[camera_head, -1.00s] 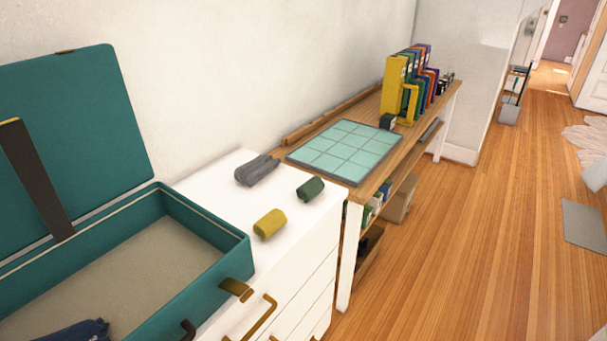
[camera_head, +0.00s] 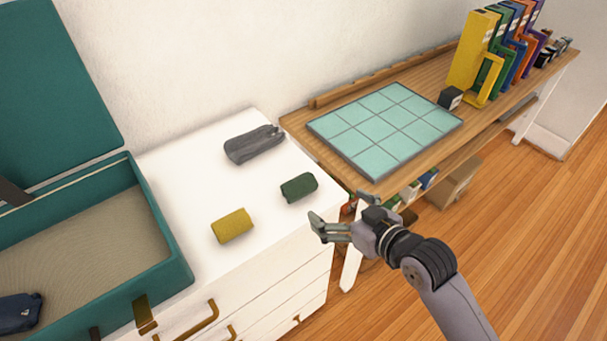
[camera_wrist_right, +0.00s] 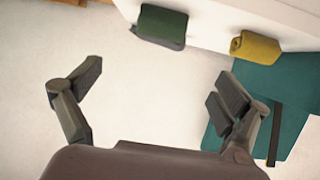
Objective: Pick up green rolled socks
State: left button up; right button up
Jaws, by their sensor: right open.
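The green rolled socks (camera_head: 299,187) lie on the white dresser top near its right edge. They also show at the top of the right wrist view (camera_wrist_right: 161,26), beyond my fingers. My right gripper (camera_head: 338,213) is open and empty, just in front and to the right of the socks in the head view, apart from them. Its two fingers are spread wide in the right wrist view (camera_wrist_right: 160,88). My left gripper is not in view.
Yellow rolled socks (camera_head: 232,226) and a grey rolled item (camera_head: 254,144) lie on the dresser (camera_head: 190,165) near the green socks. An open teal suitcase (camera_head: 165,285) stands at left. A wooden desk (camera_head: 315,138) with a tiled mat (camera_head: 385,130) and binders (camera_head: 475,55) adjoins at right.

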aim_at(302, 185)
jog(key=p+x, duration=0.2)
jog(key=x, duration=0.8)
jog(key=shift+w+a, duration=0.15)
jog(key=shift+a, duration=0.05)
jog(key=shift+x, duration=0.75)
jog(key=x, duration=0.2)
jog(key=p+x, duration=0.1)
jog(key=x, duration=0.1)
jog(key=shift+w+d+f, duration=0.15)
jog(key=shift+f, duration=0.2)
jog(key=shift+w+f, duration=0.2)
jog(key=shift+w, duration=0.05)
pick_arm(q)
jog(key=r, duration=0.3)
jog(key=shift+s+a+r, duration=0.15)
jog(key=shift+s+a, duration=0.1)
pick_arm(e)
jog(key=shift+c, duration=0.4)
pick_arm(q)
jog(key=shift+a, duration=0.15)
pick_arm(e)
jog(key=c, duration=1.1)
